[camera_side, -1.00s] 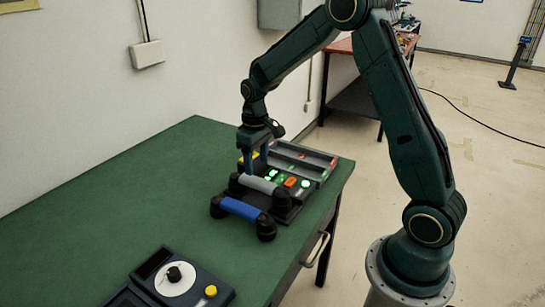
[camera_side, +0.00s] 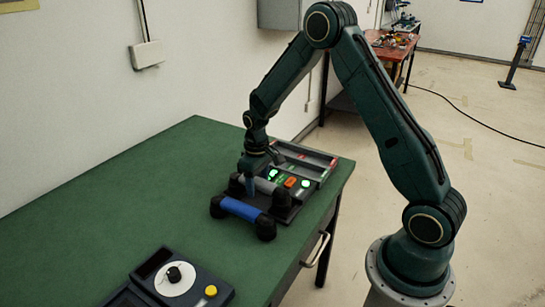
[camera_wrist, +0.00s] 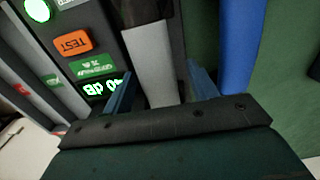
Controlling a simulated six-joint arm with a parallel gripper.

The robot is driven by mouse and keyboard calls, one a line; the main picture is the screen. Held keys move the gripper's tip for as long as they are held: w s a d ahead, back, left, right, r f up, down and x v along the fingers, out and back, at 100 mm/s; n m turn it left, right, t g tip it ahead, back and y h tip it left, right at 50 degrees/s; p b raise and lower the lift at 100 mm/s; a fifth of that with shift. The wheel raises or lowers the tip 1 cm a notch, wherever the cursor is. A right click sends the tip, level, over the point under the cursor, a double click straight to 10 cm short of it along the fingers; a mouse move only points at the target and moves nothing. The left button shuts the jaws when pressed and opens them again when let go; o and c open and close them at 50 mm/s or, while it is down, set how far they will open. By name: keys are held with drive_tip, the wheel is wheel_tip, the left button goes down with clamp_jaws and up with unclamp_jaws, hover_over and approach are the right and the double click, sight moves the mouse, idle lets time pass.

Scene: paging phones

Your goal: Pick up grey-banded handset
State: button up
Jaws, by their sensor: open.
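The grey-banded handset lies on the black and grey paging console, its grey band (camera_side: 262,184) partly hidden by my gripper in the side view. In the wrist view its grey band (camera_wrist: 150,65) runs between my two fingers. My gripper (camera_side: 250,190) is low at the handset, fingers pointing down and open, one on each side of the band. The fingers also show in the wrist view (camera_wrist: 160,88), with gaps to the band. I cannot tell how deep the fingertips reach.
A blue-banded handset (camera_side: 240,209) lies parallel and close, just beyond one finger; its blue band shows in the wrist view (camera_wrist: 240,45). The console (camera_side: 308,160) has lit green buttons and an orange TEST button (camera_wrist: 72,43). A dial unit (camera_side: 175,280) sits at the front.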

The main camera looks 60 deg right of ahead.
sight(258, 189)
drive_tip(key=shift+f, duration=1.5)
drive_tip(key=c, duration=1.2)
drive_tip(key=shift+r, duration=0.2)
wheel_tip(258, 189, up, 20)
drive_tip(key=shift+f, duration=0.15)
